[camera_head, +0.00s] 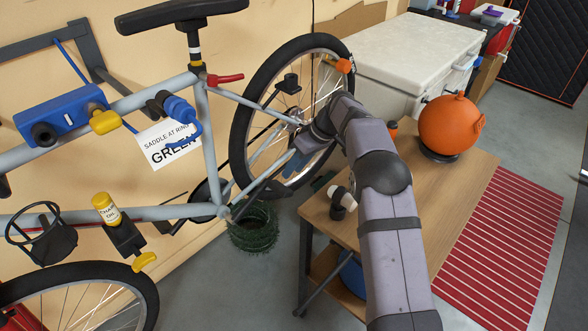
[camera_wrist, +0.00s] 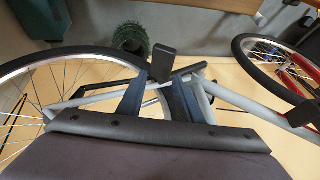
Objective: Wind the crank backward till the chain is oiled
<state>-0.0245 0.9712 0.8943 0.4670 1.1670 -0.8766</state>
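The grey bicycle (camera_head: 205,130) hangs along the wall, its rear wheel (camera_head: 240,130) at the right. The crank area (camera_head: 222,211) is at the bottom of its frame, partly hidden by tubes. My gripper (camera_head: 288,168) is in front of the rear wheel, beside the rear frame tubes. In the wrist view, the two dark blue fingers (camera_wrist: 157,100) stand apart, with a black block (camera_wrist: 160,66) beyond them, apparently a pedal on a dark arm. I see no grip on it. A yellow chain oil bottle (camera_head: 105,208) sits in a black holder. The chain's condition is too small to tell.
A wooden bench (camera_head: 460,185) stands under my arm, bearing an orange ball-shaped object (camera_head: 452,124) and a small white-and-black item (camera_head: 342,200). A second wheel (camera_head: 85,290) is at lower left.

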